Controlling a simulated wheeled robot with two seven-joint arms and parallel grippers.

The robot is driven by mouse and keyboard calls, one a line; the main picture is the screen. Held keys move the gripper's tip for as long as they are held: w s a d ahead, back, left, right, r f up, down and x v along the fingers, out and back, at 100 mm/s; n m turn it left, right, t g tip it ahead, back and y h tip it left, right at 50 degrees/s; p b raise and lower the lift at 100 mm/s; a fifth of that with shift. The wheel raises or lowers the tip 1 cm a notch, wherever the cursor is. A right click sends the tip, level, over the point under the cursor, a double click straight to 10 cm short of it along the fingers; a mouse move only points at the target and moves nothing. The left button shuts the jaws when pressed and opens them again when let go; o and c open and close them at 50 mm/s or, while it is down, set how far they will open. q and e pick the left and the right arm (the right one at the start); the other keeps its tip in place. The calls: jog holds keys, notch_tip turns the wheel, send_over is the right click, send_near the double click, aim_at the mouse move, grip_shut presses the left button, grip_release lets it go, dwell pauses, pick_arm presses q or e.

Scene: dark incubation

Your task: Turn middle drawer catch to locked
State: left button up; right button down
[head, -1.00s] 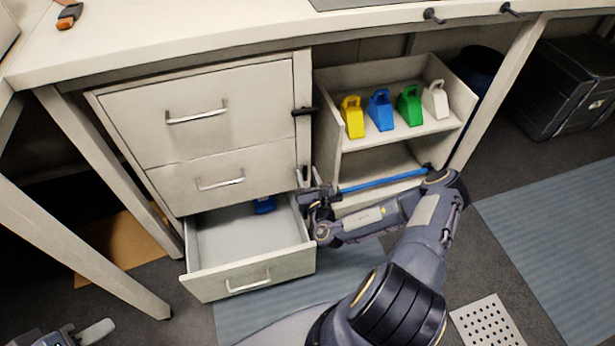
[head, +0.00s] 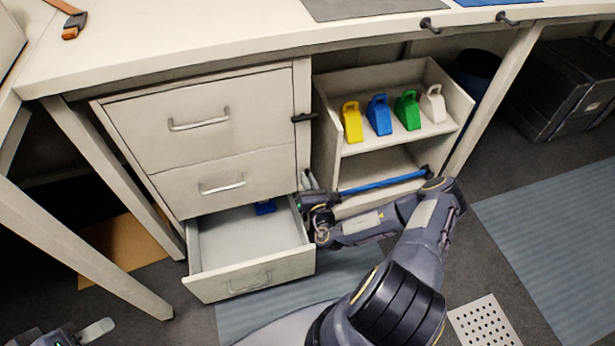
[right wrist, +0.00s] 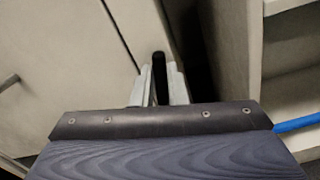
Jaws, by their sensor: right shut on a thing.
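The drawer cabinet (head: 205,140) stands under the bench, with its bottom drawer (head: 250,278) pulled out and its top and middle drawers closed. A black catch (head: 304,117) lies level on the cabinet's right post beside the top drawer. My right gripper (head: 308,181) is at the same post beside the middle drawer (head: 222,183). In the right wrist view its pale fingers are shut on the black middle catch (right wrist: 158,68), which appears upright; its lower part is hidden. My left gripper (head: 95,331) shows only partly at the bottom left, away from the cabinet.
The open drawer holds a blue item (head: 265,207). An open shelf (head: 400,155) with yellow, blue, green and white holders stands right of the cabinet, close to my right arm. A blue bar (head: 383,182) runs along the shelf's front. The bench top (head: 220,30) overhangs above.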

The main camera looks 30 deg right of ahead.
jog(key=m, duration=0.5)
jog(key=f+m+p, duration=0.1)
jog(key=m, duration=0.4)
jog(key=d+m+p, duration=0.1)
jog(key=m, duration=0.3)
jog(key=shift+s+f+m, duration=0.15)
jog(key=shift+f+m, duration=0.05)
jog(key=shift+m, duration=0.2)
dwell(0.4)
jog(key=c, duration=1.4)
grip_release()
jog(key=shift+c, duration=0.2)
jog(key=p+v, duration=0.1)
jog(key=v, duration=0.6)
jog(key=shift+s, duration=0.4)
